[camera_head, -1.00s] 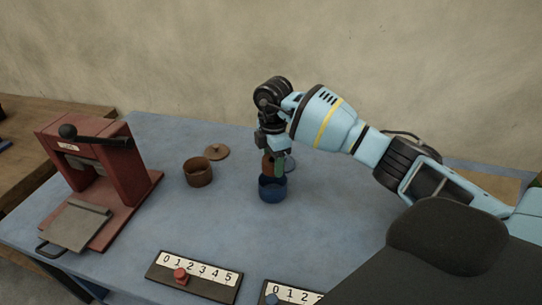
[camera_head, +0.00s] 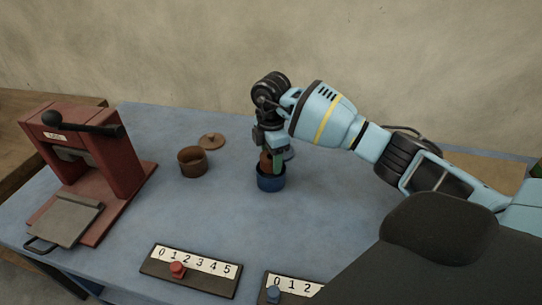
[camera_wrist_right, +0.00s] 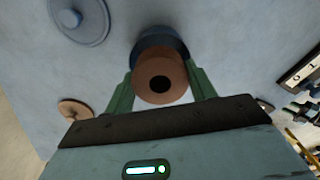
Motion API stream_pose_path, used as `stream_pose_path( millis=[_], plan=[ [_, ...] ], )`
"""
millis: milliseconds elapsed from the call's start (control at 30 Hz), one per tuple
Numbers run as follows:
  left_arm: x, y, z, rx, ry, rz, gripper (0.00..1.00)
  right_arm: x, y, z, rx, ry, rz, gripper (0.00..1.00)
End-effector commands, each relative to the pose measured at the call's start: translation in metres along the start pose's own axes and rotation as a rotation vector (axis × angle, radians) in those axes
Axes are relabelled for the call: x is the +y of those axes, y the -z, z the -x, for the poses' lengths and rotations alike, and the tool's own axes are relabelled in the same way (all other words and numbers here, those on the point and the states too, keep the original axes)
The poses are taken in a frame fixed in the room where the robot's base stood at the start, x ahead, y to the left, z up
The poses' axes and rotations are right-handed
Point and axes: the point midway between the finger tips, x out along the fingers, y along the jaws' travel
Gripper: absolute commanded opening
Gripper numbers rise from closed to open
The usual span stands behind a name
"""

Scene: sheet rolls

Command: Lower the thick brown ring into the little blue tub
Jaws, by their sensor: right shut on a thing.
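My right gripper (camera_head: 272,164) points down over the little blue tub (camera_head: 271,183), and its green fingers are shut on the thick brown ring (camera_head: 266,159). In the right wrist view the ring (camera_wrist_right: 151,91) sits between the two fingers, its dark hole facing the camera. The blue tub (camera_wrist_right: 160,36) shows behind it and is partly covered by it. In the head view the ring's lower part is at the tub's rim; how deep it reaches inside is hidden. My left gripper is not in view.
A brown tub (camera_head: 192,164) and brown lid (camera_head: 212,141) stand to the left. A blue lid (camera_head: 288,153) lies behind the blue tub. A red press (camera_head: 95,160) stands at far left. Two number boards (camera_head: 190,269) (camera_head: 292,286) lie along the front. The table between is clear.

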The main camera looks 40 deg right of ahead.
Motion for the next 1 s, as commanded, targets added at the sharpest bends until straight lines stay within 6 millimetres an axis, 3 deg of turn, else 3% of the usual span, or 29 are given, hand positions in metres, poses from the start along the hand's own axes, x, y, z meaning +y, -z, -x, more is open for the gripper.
stream_pose_path(
  millis=[1000],
  plan=[
    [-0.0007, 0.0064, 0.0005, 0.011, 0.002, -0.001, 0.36, -0.0003, 0.0001, -0.0070, 0.000, 0.001, 0.000, 0.32]
  ],
)
